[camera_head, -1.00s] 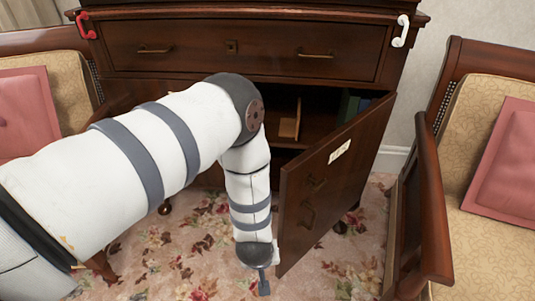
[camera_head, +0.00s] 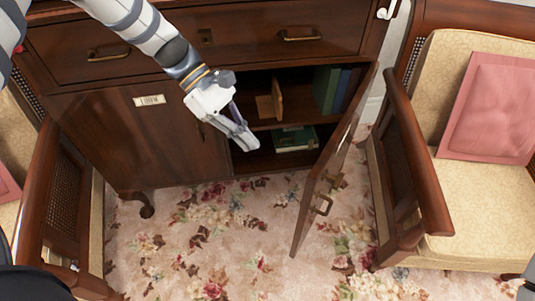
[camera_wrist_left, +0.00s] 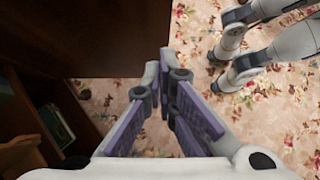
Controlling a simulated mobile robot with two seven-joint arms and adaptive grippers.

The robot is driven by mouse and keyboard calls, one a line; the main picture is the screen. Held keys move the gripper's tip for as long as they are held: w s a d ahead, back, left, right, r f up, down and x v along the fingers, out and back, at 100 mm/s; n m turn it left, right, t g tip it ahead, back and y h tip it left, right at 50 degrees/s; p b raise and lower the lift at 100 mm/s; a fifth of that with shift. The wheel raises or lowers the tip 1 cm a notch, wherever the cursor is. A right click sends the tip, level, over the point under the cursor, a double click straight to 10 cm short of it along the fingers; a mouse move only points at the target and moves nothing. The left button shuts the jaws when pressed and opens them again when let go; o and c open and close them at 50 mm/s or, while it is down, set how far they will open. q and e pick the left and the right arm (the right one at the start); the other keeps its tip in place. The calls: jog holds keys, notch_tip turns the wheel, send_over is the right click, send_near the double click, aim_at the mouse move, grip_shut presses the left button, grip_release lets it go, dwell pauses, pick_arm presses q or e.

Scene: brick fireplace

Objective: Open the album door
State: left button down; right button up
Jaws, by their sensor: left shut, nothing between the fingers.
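The dark wooden cabinet (camera_head: 45,60) has two lower doors. The left door (camera_head: 165,145) is shut and carries a small pale label (camera_head: 149,100) whose word I cannot read surely. The right door (camera_head: 313,195) stands wide open, with a brass handle (camera_head: 322,206) on its outer face. My left gripper (camera_head: 249,143) is shut and empty, pointing down and right in front of the opening, beside the left door's free edge and apart from the open door. In the wrist view its fingers (camera_wrist_left: 172,85) show over carpet.
Inside are books (camera_head: 328,88), a wooden divider (camera_head: 276,98) and a green book (camera_head: 295,139) on the lower level. A chair (camera_head: 470,215) with a pink cushion (camera_head: 492,108) stands close to the right of the open door. Another chair (camera_head: 60,190) is at left. Carpet (camera_head: 235,225) between is clear.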

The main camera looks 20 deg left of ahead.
pick_arm(q)
jog(key=d+r+x, duration=0.2)
jog(key=x, duration=1)
pick_arm(e)
jog(key=shift+d, duration=0.1)
pick_arm(q)
jog(key=shift+s+f, duration=0.1)
jog(key=shift+f, duration=0.05)
jog(key=shift+d, duration=0.2)
